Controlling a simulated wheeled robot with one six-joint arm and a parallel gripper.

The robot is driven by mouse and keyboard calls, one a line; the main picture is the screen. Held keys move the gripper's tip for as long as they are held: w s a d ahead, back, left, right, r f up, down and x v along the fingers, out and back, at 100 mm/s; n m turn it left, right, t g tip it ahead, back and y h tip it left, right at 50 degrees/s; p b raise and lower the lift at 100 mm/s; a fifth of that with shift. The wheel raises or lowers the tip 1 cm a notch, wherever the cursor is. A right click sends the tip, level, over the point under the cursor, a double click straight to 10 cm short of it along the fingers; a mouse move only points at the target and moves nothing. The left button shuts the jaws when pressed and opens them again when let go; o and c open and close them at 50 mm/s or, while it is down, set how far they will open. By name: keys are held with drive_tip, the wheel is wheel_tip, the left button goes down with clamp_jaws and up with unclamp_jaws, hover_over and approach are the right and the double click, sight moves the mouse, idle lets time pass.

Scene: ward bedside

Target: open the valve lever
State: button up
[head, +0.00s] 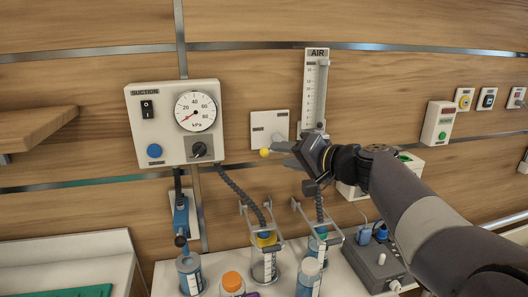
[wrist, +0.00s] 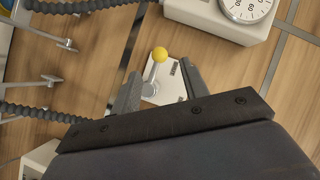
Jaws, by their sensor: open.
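The valve lever (wrist: 153,74) is a short pale lever with a yellow ball (head: 264,152) at its end, mounted on a white wall plate (head: 262,123). In the wrist view the yellow ball (wrist: 160,54) shows just beyond my fingertips, roughly centred. My gripper (head: 281,154) is open, close to the ball on its right in the head view. In the wrist view my gripper (wrist: 158,70) has a grey finger on either side of the lever, with gaps visible. I cannot tell the depth between fingers and lever. In the head view my gripper hides part of the lever.
The suction unit (head: 173,122) is left of the plate; the air flowmeter (head: 313,95) is just above my gripper. Corrugated hoses (head: 240,194) and a wire holder (head: 263,222) hang below. Bottles (head: 190,272) and a blue-knobbed box (head: 375,262) stand on the shelf.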

sight(268, 153)
drive_tip(key=p+x, duration=0.1)
drive_tip(key=x, duration=0.6)
drive_tip(key=shift+w+a+f+p, duration=0.15)
drive_tip(key=shift+w+a+p, duration=0.1)
drive_tip(key=shift+w+p, duration=0.05)
clamp_jaws()
